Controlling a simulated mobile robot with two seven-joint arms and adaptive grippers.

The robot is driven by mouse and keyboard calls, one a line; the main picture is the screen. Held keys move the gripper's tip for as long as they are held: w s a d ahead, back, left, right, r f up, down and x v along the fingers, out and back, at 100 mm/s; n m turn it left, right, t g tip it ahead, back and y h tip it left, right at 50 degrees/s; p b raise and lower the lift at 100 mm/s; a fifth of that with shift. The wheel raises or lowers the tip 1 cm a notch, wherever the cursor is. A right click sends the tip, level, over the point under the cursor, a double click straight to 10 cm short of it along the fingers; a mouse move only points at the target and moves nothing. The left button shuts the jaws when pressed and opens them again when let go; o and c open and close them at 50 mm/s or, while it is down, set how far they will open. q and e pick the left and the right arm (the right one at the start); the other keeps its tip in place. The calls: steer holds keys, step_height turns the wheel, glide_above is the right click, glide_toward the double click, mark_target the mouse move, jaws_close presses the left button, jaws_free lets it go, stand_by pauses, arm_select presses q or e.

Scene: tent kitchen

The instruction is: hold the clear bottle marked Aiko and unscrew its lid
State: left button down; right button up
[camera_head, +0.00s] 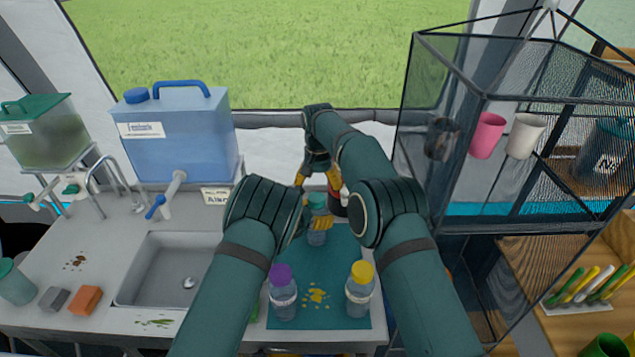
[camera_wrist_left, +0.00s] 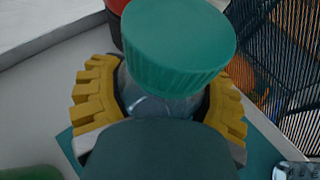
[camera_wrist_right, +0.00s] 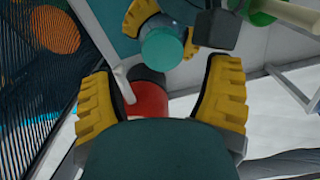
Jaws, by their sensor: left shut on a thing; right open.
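A clear bottle (camera_head: 316,238) with a teal lid (camera_head: 316,202) stands near the back of the teal mat. My left gripper (camera_head: 319,224) is shut around its body. In the left wrist view the yellow fingers grip both sides of the clear body (camera_wrist_left: 150,107), below the ribbed teal lid (camera_wrist_left: 178,50), which sits on the bottle. My right gripper (camera_head: 317,180) is open and empty, above and behind the lid. In the right wrist view the lid (camera_wrist_right: 161,50) lies beyond the open fingers, not between them. No Aiko marking is readable on the held bottle.
A purple-lidded bottle (camera_head: 284,296) and a yellow-lidded bottle (camera_head: 360,292) stand at the mat's front. A red-and-dark container (camera_head: 336,186) stands close behind the held bottle. The sink (camera_head: 170,270) is left, and a mesh rack (camera_head: 490,130) is right.

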mark_target(317, 197)
steer(key=shift+d+r+m, duration=0.1)
steer(key=shift+r+m, duration=1.1)
steer(key=shift+r, duration=0.2)
steer(key=shift+f, duration=3.85)
steer(key=shift+c, duration=0.3)
steer(key=c, duration=1.2)
steer(key=shift+n, duration=1.5)
steer(key=shift+c, duration=0.2)
steer(key=o, duration=1.2)
steer(key=shift+o, duration=0.2)
